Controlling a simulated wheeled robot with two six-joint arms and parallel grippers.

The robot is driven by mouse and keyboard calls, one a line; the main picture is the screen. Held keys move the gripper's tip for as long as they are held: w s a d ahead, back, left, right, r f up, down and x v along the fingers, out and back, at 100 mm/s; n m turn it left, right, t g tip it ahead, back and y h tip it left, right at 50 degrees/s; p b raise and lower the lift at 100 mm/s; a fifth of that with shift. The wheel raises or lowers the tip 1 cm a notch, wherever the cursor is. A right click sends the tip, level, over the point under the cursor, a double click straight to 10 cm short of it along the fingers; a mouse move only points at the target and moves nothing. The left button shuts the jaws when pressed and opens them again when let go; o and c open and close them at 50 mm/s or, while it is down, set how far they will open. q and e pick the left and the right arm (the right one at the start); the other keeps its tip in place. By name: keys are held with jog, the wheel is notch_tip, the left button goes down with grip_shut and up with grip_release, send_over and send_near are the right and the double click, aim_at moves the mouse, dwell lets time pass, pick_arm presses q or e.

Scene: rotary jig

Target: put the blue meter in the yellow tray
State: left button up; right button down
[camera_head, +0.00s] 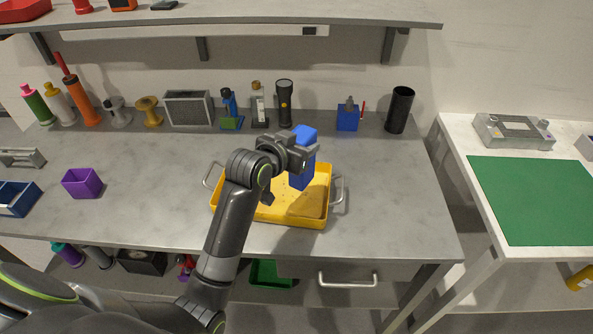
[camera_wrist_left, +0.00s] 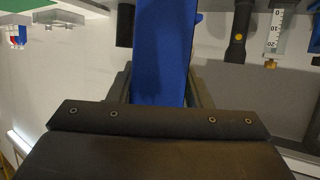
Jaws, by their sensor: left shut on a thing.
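The blue meter (camera_head: 302,175) is a blue block held upright in my left gripper (camera_head: 300,155), above the yellow tray. It also shows in the left wrist view (camera_wrist_left: 162,50), between the fingers. My left gripper is shut on it. The yellow tray (camera_head: 322,190) lies on the grey bench with a metal handle at each side. My left arm crosses in front of its left part. A shadow falls on the tray's floor below the meter. I cannot tell whether the meter touches the tray. My right gripper is not in view.
Behind the tray stand a black flashlight (camera_head: 284,102), a blue holder (camera_head: 347,118) and a black cylinder (camera_head: 399,109). A purple cup (camera_head: 82,183) and a blue bin (camera_head: 18,198) are at the left. The bench right of the tray is clear. A shelf (camera_head: 240,18) hangs above.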

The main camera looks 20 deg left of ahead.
pick_arm(q)
notch_tip(320, 180, down, 2)
jog(key=shift+f, duration=1.85)
jog(key=c, duration=0.3)
jog(key=shift+f, duration=0.15)
jog(key=o, duration=1.4)
jog(key=shift+r, duration=0.2)
jog(key=v, duration=1.2)
jog(key=shift+f, duration=0.1)
